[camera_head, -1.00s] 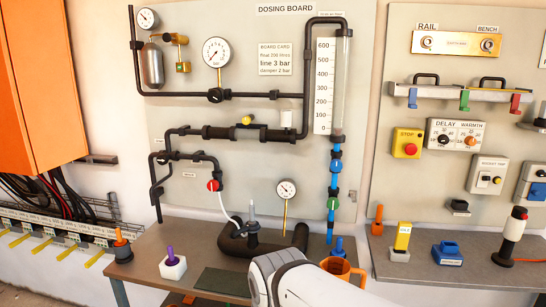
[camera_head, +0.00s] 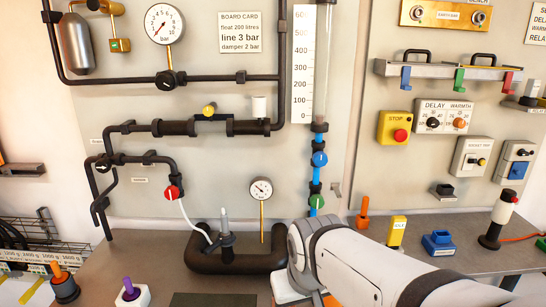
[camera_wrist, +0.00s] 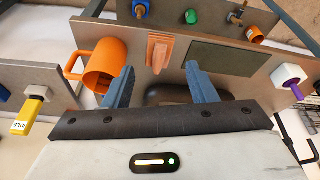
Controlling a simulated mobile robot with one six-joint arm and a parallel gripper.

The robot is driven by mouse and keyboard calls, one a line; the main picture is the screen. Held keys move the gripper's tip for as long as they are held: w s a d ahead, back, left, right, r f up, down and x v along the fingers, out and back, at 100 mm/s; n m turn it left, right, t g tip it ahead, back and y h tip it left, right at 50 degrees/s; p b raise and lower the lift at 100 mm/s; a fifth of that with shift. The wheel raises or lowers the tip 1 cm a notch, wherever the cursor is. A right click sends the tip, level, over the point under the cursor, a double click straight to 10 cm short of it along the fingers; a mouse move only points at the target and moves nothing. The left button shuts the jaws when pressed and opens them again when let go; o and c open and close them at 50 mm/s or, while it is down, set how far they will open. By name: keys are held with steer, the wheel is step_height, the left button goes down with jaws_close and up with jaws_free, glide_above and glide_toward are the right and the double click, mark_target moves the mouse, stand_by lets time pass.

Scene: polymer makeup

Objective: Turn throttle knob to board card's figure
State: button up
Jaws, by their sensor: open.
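The board card (camera_head: 241,33) on the dosing board reads "float 200 litres, line 3 bar, damper 2 bar". A yellow knob (camera_head: 209,109), red knob (camera_head: 172,192), blue knob (camera_head: 320,159) and green knob (camera_head: 317,201) are on lower pipes. Which one is the throttle knob is not labelled legibly. My gripper (camera_wrist: 160,84) is open and empty in the wrist view, its fingers apart above the bench and away from the knobs. Its fingertips are not visible in the head view.
An orange mug (camera_wrist: 103,68), a dark green mat (camera_wrist: 222,56) and a white block with a purple peg (camera_wrist: 288,80) are near the gripper. A small gauge (camera_head: 261,189) stands above thick black pipework (camera_head: 234,262). The right panel carries a red stop button (camera_head: 400,135).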

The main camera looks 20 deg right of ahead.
steer(key=shift+o, duration=0.6)
steer(key=w+d+r+m+t+h+p, duration=0.1)
steer(key=w+d+r+t, duration=0.1)
steer(key=w+d+r, duration=0.2)
steer(key=w+d+r+m+t+h+p, duration=0.1)
steer(key=w+d+r+t, duration=0.2)
steer(key=w, duration=0.8)
steer(key=d+r, duration=0.1)
steer(key=d, duration=0.1)
steer(key=shift+d+r+h, duration=0.3)
steer(key=shift+r, duration=0.1)
steer(key=m+t+p, duration=0.1)
steer(key=t, duration=0.3)
glide_toward(321, 158)
step_height(321, 158, down, 2)
steer(key=w, duration=0.3)
steer(key=shift+h, duration=0.4)
steer(key=b+x, duration=0.1)
steer(key=x, duration=0.6)
steer(key=shift+d+r+b, duration=0.15)
steer(key=shift+r+b, duration=0.05)
steer(key=shift+b, duration=0.2)
steer(key=shift+w+d+f, duration=0.15)
steer(key=shift+w, duration=0.4)
steer(key=shift+c, duration=0.6)
